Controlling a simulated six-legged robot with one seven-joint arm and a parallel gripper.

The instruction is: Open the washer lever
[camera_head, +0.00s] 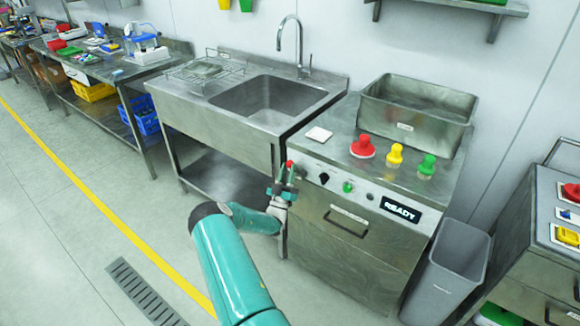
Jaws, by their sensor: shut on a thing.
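The washer (345,235) is a steel cabinet with a READY display (401,208) on its front panel. At the panel's left end a lever with a red tip (290,164) stands roughly upright. My gripper (286,183) is at this lever, just below the red tip, and is shut on it. The fingers hide the lower part of the lever, and its pivot cannot be made out. My teal arm reaches up to it from the bottom of the picture.
A black knob (324,178) and a green button (348,187) sit right of the lever. Red (362,147), yellow and green knobs stand on the washer top beside a steel basin (418,105). A sink (268,95) adjoins at left, a grey bin (452,270) at right. The left floor is clear.

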